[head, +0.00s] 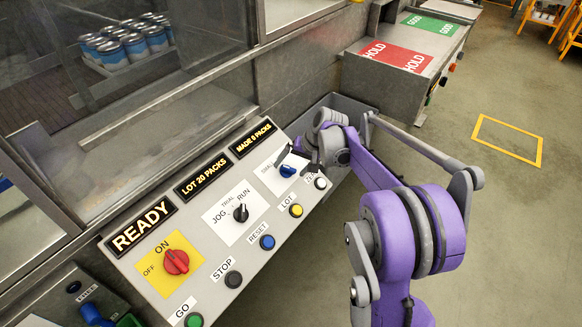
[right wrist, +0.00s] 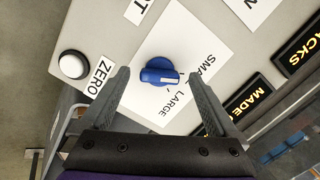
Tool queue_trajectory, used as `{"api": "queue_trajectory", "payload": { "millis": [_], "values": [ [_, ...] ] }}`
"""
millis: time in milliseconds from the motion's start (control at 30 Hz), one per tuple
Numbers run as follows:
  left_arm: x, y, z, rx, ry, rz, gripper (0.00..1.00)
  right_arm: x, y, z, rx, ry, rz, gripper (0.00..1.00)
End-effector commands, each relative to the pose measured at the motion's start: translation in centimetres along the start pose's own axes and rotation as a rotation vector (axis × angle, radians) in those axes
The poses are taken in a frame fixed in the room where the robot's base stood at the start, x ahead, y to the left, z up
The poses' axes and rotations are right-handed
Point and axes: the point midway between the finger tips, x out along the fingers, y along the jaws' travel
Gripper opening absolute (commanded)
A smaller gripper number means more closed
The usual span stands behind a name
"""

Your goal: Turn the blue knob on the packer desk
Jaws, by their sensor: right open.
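The blue knob (head: 287,171) sits on a white label plate at the far right end of the packer desk's sloped panel (head: 210,262). In the right wrist view the blue knob (right wrist: 158,72) has a white mark at its right end, on the side of the SMALL lettering. My right gripper (head: 296,160) is at the knob in the head view. In the right wrist view my right gripper (right wrist: 160,77) is open, its fingers on either side of the knob with gaps showing. Contact is not visible. My left gripper is not in view.
A red ON/OFF knob (head: 176,262), a black JOG/RUN knob (head: 240,212) and several push buttons share the panel. The white ZERO button (right wrist: 74,64) is close to the right gripper. A clear guard stands behind the panel. Open floor lies to the right.

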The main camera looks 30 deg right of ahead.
Motion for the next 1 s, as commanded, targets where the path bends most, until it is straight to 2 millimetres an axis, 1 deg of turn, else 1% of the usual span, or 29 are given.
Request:
{"api": "queue_trajectory", "payload": {
  "millis": [300, 400, 500, 667, 1000],
  "values": [
    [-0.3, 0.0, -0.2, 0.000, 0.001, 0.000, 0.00, -6.3, 0.0, -0.1, 0.002, 0.002, 0.000, 0.95],
    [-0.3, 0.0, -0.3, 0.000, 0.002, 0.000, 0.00, -8.0, 0.0, 0.0, 0.001, 0.001, 0.000, 0.95],
    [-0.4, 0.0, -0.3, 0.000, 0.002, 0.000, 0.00, -9.2, 0.0, 0.0, 0.001, 0.001, 0.001, 0.95],
    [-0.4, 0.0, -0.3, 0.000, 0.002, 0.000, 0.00, -9.9, 0.0, 0.0, -0.001, 0.001, 0.000, 0.95],
    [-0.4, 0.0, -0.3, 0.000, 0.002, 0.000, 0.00, -10.0, 0.0, 0.0, -0.001, 0.001, 0.000, 0.95]
  ]
}}
